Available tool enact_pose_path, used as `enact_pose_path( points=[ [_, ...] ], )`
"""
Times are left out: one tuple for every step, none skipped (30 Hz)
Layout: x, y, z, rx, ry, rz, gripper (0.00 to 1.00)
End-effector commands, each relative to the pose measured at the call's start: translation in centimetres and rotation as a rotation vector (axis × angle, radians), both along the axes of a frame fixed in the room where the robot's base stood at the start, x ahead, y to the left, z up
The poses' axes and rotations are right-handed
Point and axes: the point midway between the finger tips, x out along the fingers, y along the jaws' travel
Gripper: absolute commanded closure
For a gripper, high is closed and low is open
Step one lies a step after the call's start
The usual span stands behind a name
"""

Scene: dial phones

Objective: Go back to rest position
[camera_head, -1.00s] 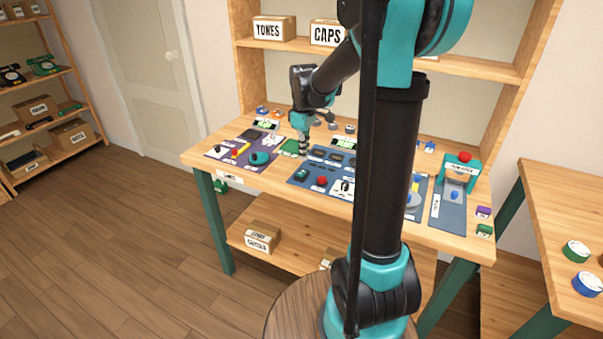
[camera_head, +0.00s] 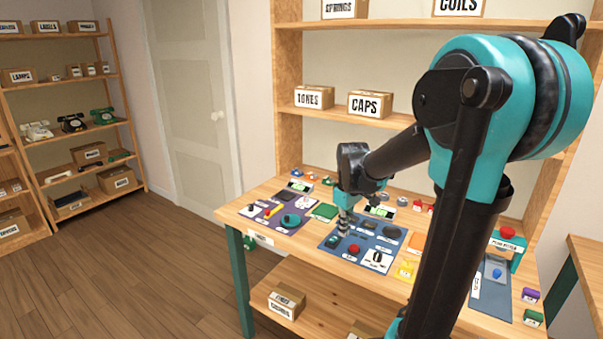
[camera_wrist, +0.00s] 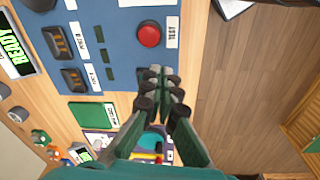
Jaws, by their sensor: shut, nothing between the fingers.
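My gripper (camera_head: 342,222) is shut and empty, above the left edge of the blue mat (camera_head: 335,249) on the wooden workbench. In the wrist view its closed fingers (camera_wrist: 158,85) show beside the red test button (camera_wrist: 149,35), apart from it as far as I can tell. The red button also shows in the head view (camera_head: 354,249). My arm rises at the right of the head view and hides part of the bench's right side.
The purple mat (camera_head: 262,207) and a green pad (camera_head: 325,211) lie left of the blue mat. A press-like station (camera_head: 508,245) stands at the bench's right. Shelves with labelled boxes (camera_head: 371,104) rise behind. Wooden floor (camera_head: 190,285) is free at the left.

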Motion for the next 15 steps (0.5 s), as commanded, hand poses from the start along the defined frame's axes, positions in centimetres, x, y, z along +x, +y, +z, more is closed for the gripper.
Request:
enact_pose_path(
  points=[
    [-2.3,-0.5,-1.0,0.010,-0.029,-0.075,1.00],
    [-3.4,-0.7,-1.5,0.017,-0.049,-0.122,1.00],
    [-4.9,-1.0,-2.3,0.028,-0.073,-0.186,1.00],
    [-6.1,-1.2,-2.8,0.035,-0.090,-0.232,1.00],
    [-7.2,-1.4,-3.4,0.045,-0.109,-0.280,1.00],
    [-8.6,-1.6,-4.2,0.058,-0.133,-0.340,1.00],
    [-9.7,-1.8,-4.8,0.069,-0.148,-0.383,1.00],
    [-10.6,-1.9,-5.4,0.079,-0.165,-0.423,1.00],
    [-11.8,-2.1,-6.0,0.092,-0.182,-0.472,1.00],
    [-12.5,-2.2,-6.5,0.101,-0.195,-0.505,1.00],
    [-13.3,-2.3,-6.9,0.110,-0.205,-0.534,1.00],
    [-14.1,-2.4,-7.4,0.122,-0.219,-0.571,1.00],
    [-14.6,-2.4,-7.8,0.128,-0.227,-0.594,1.00],
    [-15.1,-2.5,-8.1,0.135,-0.235,-0.614,1.00],
    [-15.6,-2.5,-8.4,0.143,-0.244,-0.638,1.00]
  ],
)
